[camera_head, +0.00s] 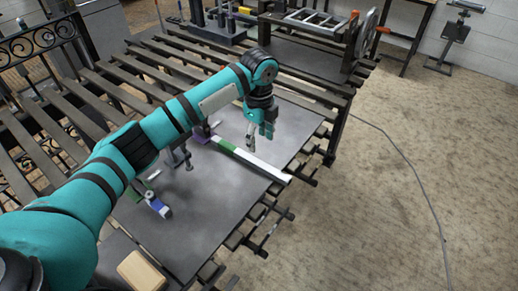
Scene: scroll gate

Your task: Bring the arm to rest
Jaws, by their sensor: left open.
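My left arm comes in from the lower left and stretches over the work table. My left gripper (261,137) points down, open and empty, above the grey table plate (218,222). A long bar (255,163) with purple, green and white parts lies on the plate just below the gripper. I cannot tell whether the fingertips touch it. My right gripper is not in view.
Slatted dark bars (95,93) form the rest of the table top. A small clamp-like tool (157,204) and a wooden block (140,271) lie nearer. A scroll gate (40,40) stands at the far left. A cable (415,180) crosses the open floor at right.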

